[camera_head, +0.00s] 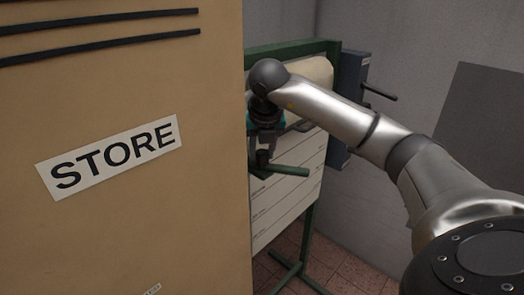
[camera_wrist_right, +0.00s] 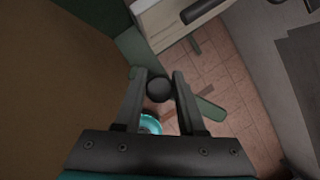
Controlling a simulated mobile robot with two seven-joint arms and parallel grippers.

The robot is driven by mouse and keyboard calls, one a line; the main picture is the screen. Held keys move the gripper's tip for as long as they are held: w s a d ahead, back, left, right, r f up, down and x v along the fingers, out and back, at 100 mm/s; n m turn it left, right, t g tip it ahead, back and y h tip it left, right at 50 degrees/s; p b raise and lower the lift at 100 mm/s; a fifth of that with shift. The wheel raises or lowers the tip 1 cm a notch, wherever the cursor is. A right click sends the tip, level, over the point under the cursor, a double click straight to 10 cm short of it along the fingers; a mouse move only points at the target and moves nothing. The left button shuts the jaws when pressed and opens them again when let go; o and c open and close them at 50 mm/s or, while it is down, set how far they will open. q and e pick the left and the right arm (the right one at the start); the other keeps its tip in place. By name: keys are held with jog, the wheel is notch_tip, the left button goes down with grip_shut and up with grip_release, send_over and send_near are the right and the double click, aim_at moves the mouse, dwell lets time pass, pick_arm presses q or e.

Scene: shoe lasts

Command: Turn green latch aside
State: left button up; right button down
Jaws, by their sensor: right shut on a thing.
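The green latch (camera_head: 291,171) is a flat green bar with a dark round knob (camera_head: 263,157) near its left end. It sticks out sideways in front of the white panel. In the right wrist view the knob (camera_wrist_right: 160,89) sits between my fingers, and the green bar (camera_wrist_right: 208,108) extends to the right past the right finger. My right gripper (camera_head: 262,151) points down from above and is shut on the knob of the green latch. My fingers hide part of the bar and its pivot. My left gripper is in neither view.
A tan cabinet (camera_head: 120,235) marked STORE fills the left, close beside my right gripper. The white lined panel (camera_head: 285,205) stands in a green frame (camera_head: 309,225). A blue-grey box (camera_head: 351,75) with a dark handle is behind. Open tiled floor (camera_head: 335,268) lies below.

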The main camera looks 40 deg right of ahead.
jog(key=c, duration=0.5)
grip_release()
jog(key=p+v, duration=0.1)
jog(key=v, duration=1.4)
jog(key=shift+s+p, duration=0.2)
jog(key=shift+p, duration=0.2)
